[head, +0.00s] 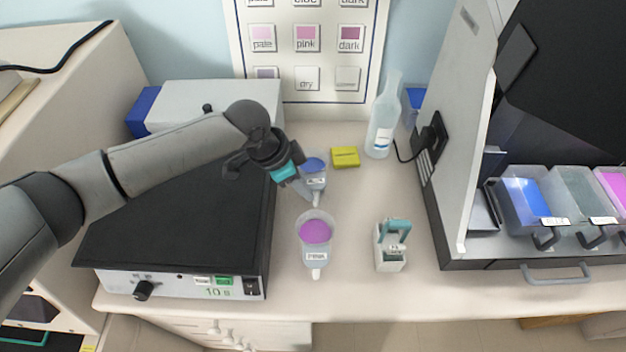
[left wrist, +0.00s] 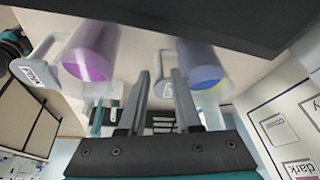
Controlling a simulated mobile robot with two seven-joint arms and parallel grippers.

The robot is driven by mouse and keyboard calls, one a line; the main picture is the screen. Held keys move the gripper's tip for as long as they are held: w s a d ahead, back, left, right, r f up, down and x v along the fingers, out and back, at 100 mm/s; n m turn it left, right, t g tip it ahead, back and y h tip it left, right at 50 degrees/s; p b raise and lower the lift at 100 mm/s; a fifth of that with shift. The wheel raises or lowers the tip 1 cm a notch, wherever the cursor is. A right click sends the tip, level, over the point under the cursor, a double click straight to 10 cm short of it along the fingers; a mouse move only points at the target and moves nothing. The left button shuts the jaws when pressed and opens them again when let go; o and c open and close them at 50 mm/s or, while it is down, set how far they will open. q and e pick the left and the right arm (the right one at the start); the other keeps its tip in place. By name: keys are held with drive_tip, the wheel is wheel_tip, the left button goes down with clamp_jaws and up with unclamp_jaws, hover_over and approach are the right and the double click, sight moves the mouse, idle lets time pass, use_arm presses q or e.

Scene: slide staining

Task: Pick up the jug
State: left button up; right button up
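A clear jug with blue liquid (head: 314,166) stands on the bench. A second jug with purple liquid (head: 315,232) stands nearer the front edge, its labelled handle towards the front. In the left wrist view the purple jug (left wrist: 92,50) is at left and the blue jug (left wrist: 206,68) at right. My left gripper (head: 304,190) is low beside the blue jug's handle. In the left wrist view its two fingers (left wrist: 161,78) stand apart, with the blue jug's labelled handle showing between or just beyond them. Whether they touch it cannot be told. My right gripper is not in view.
A black-topped device (head: 180,215) lies under my left arm. A teal-handled slide holder (head: 391,247), a yellow block (head: 345,157) and a clear bottle (head: 383,120) stand on the bench. Staining trays (head: 528,200) sit in the housing at right. Bench between jugs and holder is free.

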sight(314, 204)
use_arm(q)
drive_tip(key=shift+x, duration=2.8)
drive_tip(key=shift+s+d, duration=0.1)
clamp_jaws()
drive_tip(key=shift+r, duration=0.15)
